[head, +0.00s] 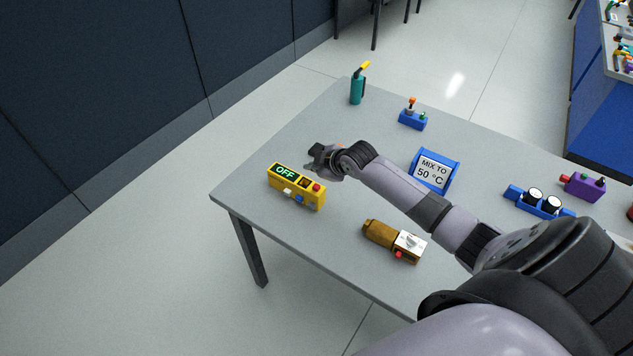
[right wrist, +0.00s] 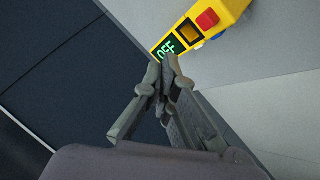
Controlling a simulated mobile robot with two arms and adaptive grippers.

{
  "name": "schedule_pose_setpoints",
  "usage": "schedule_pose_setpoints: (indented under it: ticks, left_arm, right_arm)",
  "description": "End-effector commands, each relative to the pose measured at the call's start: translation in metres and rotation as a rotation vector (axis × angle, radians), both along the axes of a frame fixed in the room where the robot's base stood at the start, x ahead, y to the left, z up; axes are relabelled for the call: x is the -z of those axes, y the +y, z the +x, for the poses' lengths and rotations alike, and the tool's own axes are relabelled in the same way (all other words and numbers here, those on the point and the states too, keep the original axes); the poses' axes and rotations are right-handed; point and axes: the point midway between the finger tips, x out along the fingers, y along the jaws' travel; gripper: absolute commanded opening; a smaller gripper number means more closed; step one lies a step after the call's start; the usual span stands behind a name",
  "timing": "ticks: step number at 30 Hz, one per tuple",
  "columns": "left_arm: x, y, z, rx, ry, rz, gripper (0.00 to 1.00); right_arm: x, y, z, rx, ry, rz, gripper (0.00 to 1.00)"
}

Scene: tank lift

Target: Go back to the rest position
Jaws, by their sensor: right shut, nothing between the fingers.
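My right gripper (head: 318,160) is over the grey table (head: 330,225), just behind the yellow box, and its arm comes in from the lower right. In the right wrist view my right gripper (right wrist: 165,62) has its fingertips together with nothing between them. The yellow box (head: 311,199) has a display reading OFF and several small buttons. In the right wrist view the yellow box (right wrist: 232,8) lies just beyond the fingertips; I cannot tell whether they touch it. My left gripper is not in view.
On the table are a teal bottle (head: 356,92), a blue joystick box (head: 412,122), a MIX TO 50 °C sign (head: 435,173), a brown tool (head: 380,234), a blue unit with two dials (head: 541,203) and a purple box (head: 583,187). A dark wall (head: 100,90) stands left.

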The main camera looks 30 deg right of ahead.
Motion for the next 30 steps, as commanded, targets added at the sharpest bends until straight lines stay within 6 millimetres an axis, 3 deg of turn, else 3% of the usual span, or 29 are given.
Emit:
schedule_pose_setpoints:
  ticks: [11,15,17,20,24,30]
  left_arm:
    - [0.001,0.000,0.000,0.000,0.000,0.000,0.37]
    - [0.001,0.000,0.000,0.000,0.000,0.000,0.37]
    - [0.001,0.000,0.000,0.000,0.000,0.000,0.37]
    - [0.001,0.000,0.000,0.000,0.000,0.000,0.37]
    - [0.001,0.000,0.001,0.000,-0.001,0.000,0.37]
    - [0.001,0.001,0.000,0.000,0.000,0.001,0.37]
  right_arm:
    - [0.001,0.000,0.000,-0.001,0.001,0.000,0.00]
    - [0.011,0.020,-0.015,-0.006,0.029,0.022,0.00]
    - [0.021,0.039,-0.032,-0.006,0.063,0.043,0.00]
    - [0.038,0.084,-0.078,0.009,0.144,0.097,0.00]
    - [0.046,0.139,-0.162,0.102,0.272,0.182,0.00]
    - [0.032,0.163,-0.238,0.264,0.373,0.249,0.00]
